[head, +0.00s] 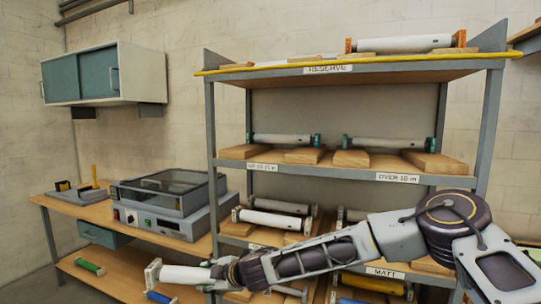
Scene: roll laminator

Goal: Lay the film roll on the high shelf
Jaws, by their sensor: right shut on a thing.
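A white film roll (183,275) with a pale end flange at its left end is at the lower left of the head view, in front of the rack and lower bench shelf. My right gripper (212,277) is shut on its right end. The arm reaches in from the right, across the lower rack. The high shelf (350,68), labelled RESERVE with a yellow front edge, is at the top of the rack, well above the gripper. A white roll with orange ends (403,44) rests on its right part, with wooden blocks beside it. My left gripper is not in view.
Middle shelves hold rolls with green ends (388,144) on wooden blocks; lower shelves hold more rolls, partly hidden by my arm. A laminator (170,200) stands on the bench left of the rack. A wall cabinet (103,75) hangs above. Small rolls lie on the lower bench shelf.

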